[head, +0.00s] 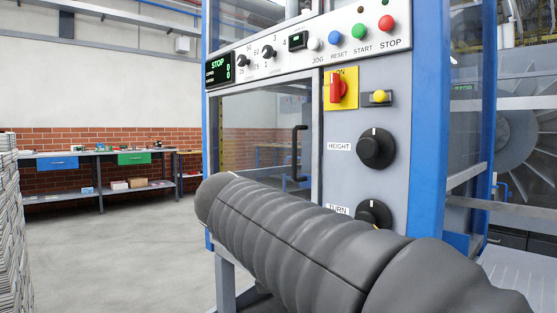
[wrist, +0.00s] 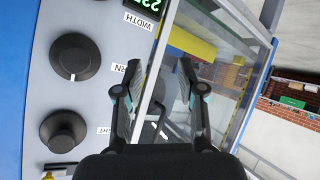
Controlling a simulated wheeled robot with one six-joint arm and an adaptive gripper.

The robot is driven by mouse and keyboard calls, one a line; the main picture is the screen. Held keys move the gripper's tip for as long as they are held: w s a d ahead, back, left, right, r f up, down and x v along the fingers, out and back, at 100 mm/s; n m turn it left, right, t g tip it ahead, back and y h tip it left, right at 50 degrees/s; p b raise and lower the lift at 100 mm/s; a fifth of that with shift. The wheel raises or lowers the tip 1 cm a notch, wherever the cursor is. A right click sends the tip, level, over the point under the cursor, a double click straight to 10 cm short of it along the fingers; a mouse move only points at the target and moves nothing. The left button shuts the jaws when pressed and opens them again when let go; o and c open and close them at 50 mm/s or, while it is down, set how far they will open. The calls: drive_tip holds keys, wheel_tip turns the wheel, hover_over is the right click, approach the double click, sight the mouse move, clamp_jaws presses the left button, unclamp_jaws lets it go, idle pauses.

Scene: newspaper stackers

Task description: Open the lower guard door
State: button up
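The lower guard door (head: 262,100) is a framed clear pane under the control strip in the head view and looks closed. Its black bar handle (head: 299,153) stands upright near the door's right edge. My gripper is hidden behind my grey arm in the head view. In the wrist view my gripper (wrist: 156,80) is open, with its two fingers apart and nothing seen between the tips. The dark handle (wrist: 160,120) shows beyond and between the fingers, partly hidden by the gripper body. I cannot tell whether a finger touches it. The door pane (wrist: 222,88) also shows there.
The panel beside the door carries protruding HEIGHT (head: 376,148) and TURN (head: 374,214) knobs and a red switch (head: 337,91). A blue post (head: 430,120) stands at right. A paper stack (head: 12,230) is at far left. The floor (head: 110,250) left of the machine is clear.

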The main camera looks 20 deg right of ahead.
drive_tip(key=w+r+m+t+h, duration=0.1)
drive_tip(key=w+r+m+h, duration=0.2)
drive_tip(key=w+r, duration=0.45)
wheel_tip(320, 180, up, 8)
drive_tip(key=m+h+p, duration=0.3)
hover_over(294, 175)
drive_tip(key=shift+w+d+r+t, duration=0.1)
drive_tip(key=shift+w+d+t, duration=0.15)
drive_tip(key=shift+t, duration=0.15)
clamp_jaws()
